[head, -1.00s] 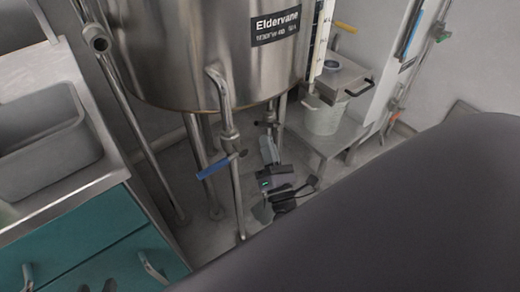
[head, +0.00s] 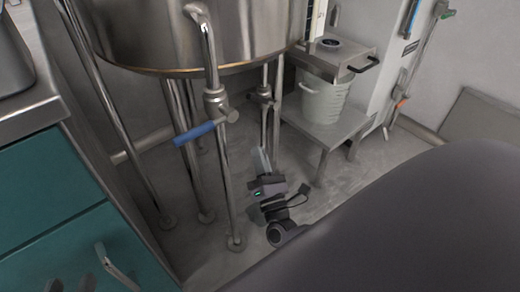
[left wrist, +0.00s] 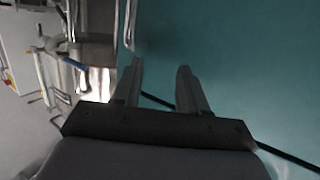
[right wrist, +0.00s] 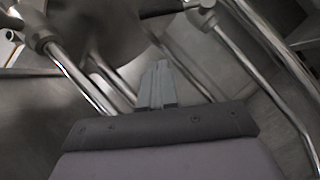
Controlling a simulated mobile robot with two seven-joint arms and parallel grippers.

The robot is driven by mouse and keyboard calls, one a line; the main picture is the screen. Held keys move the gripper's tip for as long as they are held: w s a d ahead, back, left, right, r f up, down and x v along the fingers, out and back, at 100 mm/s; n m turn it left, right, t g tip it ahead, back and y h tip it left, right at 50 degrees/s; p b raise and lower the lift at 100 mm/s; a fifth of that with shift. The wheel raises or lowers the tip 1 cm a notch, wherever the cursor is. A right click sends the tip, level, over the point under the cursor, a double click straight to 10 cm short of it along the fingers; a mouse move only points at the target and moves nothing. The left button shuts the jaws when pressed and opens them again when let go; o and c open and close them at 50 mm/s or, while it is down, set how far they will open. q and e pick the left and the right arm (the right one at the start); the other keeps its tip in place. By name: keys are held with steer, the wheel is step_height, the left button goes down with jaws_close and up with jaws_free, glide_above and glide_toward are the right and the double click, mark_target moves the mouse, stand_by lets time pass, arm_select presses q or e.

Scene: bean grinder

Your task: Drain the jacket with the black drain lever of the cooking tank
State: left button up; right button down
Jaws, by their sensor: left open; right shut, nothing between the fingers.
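The steel cooking tank (head: 170,35) stands on legs at the upper left of the head view. A dark bar, apparently the black lever (right wrist: 162,8), shows at the top edge of the right wrist view beside a pipe valve (right wrist: 202,8). In the head view, a valve (head: 262,95) sits on the rear pipe, and I cannot make out its lever there. My right gripper (head: 262,152) is shut and empty, low under the tank, below that valve and apart from it. My left gripper (left wrist: 160,70) is open and empty before the teal cabinet.
A blue-handled valve (head: 194,133) on the front pipe stands left of my right gripper. The teal cabinet (head: 60,190) is at left. Tank legs and pipes crowd the floor.

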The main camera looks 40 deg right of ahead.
mark_target(263, 101)
steer(key=w+d+r, duration=0.4)
steer(key=w+r, duration=0.2)
steer(key=w, duration=0.1)
steer(key=shift+w+d+r, duration=0.15)
steer(key=shift+w+r, duration=0.2)
steer(key=shift+r, duration=0.05)
steer(key=shift+r+m, duration=0.1)
steer(key=shift+m, duration=0.3)
